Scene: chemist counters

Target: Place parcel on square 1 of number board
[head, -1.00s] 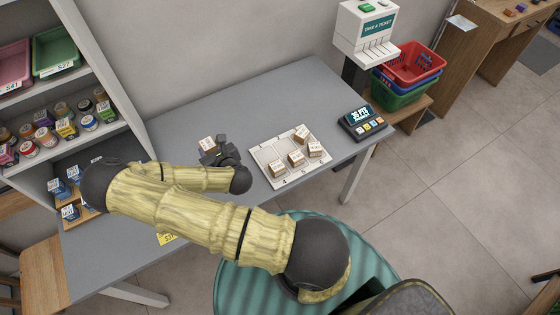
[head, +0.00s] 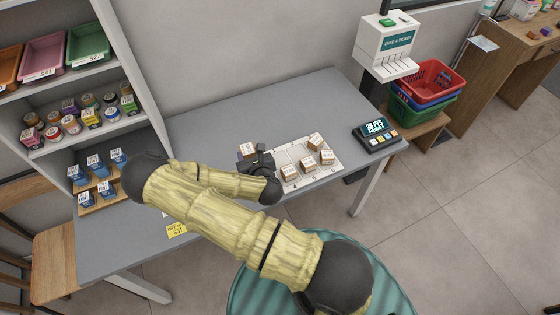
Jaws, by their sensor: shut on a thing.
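The parcel (head: 247,149) is a small brown box with a white label on top. My gripper (head: 251,157) is shut on it and holds it at the left of the number board; its height above the counter is hard to tell. The white number board (head: 336,170) lies on the grey counter with several similar boxes on its right and front squares. Its back-left area (head: 284,153) looks bare, but my gripper and wrist hide the left edge. Small digits show along the front edge; I cannot read a 1.
A dark points display (head: 376,134) stands right of the board. A ticket dispenser (head: 388,45) and stacked baskets (head: 435,80) are beyond the counter's right end. Shelves with jars and blue boxes (head: 97,166) stand at the left. The counter behind the board (head: 270,105) is clear.

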